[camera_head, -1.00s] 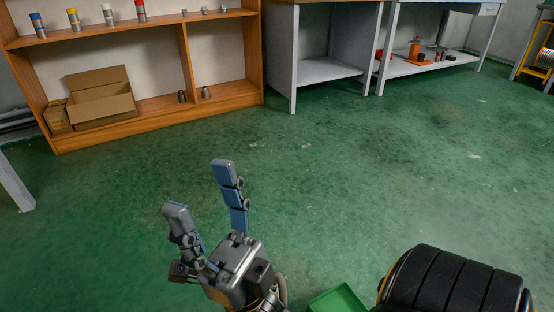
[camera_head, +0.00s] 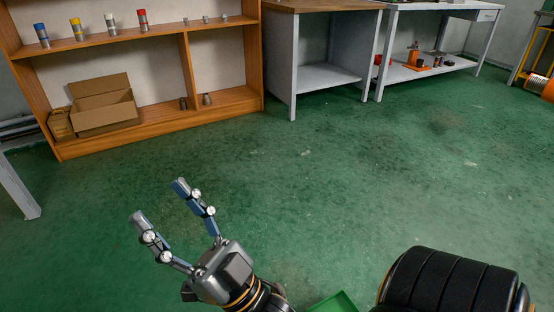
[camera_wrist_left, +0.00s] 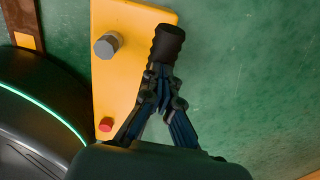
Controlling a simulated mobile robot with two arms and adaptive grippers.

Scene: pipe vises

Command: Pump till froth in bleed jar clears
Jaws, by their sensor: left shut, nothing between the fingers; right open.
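My right gripper (camera_head: 158,201) is open and empty above the green floor in the head view. My left gripper (camera_wrist_left: 160,82) shows only in the left wrist view; its fingers come together at the tips with nothing between them. A black ribbed grip (camera_wrist_left: 167,43) lies just beyond these tips; I cannot tell whether they touch it. Beside it is a yellow plate (camera_wrist_left: 118,75) with a grey knob (camera_wrist_left: 107,45) and a red button (camera_wrist_left: 105,125). I cannot make out a bleed jar or froth in any view.
A wooden shelf unit (camera_head: 140,133) at the back left holds small bottles and an open cardboard box (camera_head: 105,107). Grey benches (camera_head: 328,75) stand at the back. A green tray edge (camera_head: 335,303) shows at the bottom. The middle floor is clear.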

